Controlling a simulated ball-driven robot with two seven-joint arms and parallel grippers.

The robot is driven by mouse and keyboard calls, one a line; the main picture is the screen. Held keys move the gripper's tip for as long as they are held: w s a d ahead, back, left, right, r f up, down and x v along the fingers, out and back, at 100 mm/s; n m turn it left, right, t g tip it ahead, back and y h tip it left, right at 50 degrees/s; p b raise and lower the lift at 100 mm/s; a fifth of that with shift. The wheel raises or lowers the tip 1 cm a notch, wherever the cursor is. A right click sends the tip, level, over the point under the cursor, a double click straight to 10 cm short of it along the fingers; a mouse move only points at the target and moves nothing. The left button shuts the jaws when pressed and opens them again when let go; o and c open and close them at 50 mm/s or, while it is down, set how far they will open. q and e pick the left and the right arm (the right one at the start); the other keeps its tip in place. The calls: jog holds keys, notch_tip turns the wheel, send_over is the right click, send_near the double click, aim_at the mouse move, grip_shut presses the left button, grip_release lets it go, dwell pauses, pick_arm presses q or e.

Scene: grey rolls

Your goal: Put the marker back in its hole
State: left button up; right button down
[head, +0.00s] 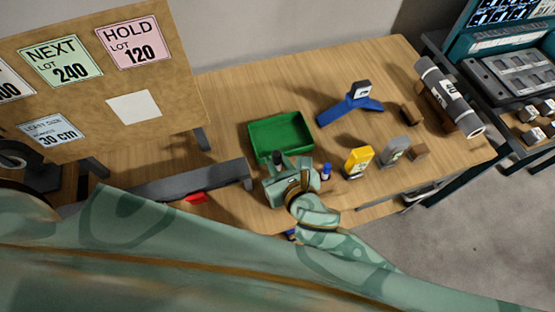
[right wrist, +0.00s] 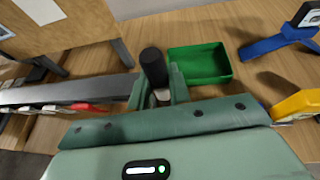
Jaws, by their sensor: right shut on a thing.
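The marker shows in the right wrist view as a dark cap (right wrist: 153,62) above a pale body. My right gripper (right wrist: 158,95) is shut on that pale body, and the cap stands up between the fingers. In the head view the same dark cap (head: 279,158) shows at my right gripper (head: 286,180), just in front of the green tray. A grey rail (head: 180,181) lies to the left of the gripper; it also shows in the wrist view (right wrist: 70,90). I cannot make out the marker's hole. My left gripper is not in view.
A green tray (head: 252,150) stands behind the gripper. A blue stand (head: 338,109) is farther back. A red piece (head: 196,198) lies by the rail.

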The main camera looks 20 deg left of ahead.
jog(key=shift+f+b, duration=0.3)
jog(key=shift+f, duration=0.4)
jog(key=shift+f+n+g+y+b, duration=0.4)
jog(key=shift+f+b, duration=0.25)
jog(key=shift+f, duration=0.45)
jog(key=shift+f+n+g+y+b, duration=0.25)
jog(key=shift+f+n+g+b, duration=0.25)
jog(key=shift+f, duration=0.65)
jog(key=shift+f+n+g+y+b, duration=0.2)
jog(key=shift+f+n+y+b, duration=0.2)
jog(key=shift+f+b, duration=0.55)
jog(key=shift+f+p, duration=0.1)
jog(key=shift+p, duration=0.7)
jog(key=shift+f+b, duration=2.7)
jog(key=shift+f, duration=0.65)
jog(key=c, duration=1.2)
grip_release()
jog(key=shift+c, duration=0.2)
jog(key=p+v, duration=0.3)
jog(key=v, duration=1.3)
jog(key=shift+r, duration=0.2)
jog(key=shift+d, duration=0.1)
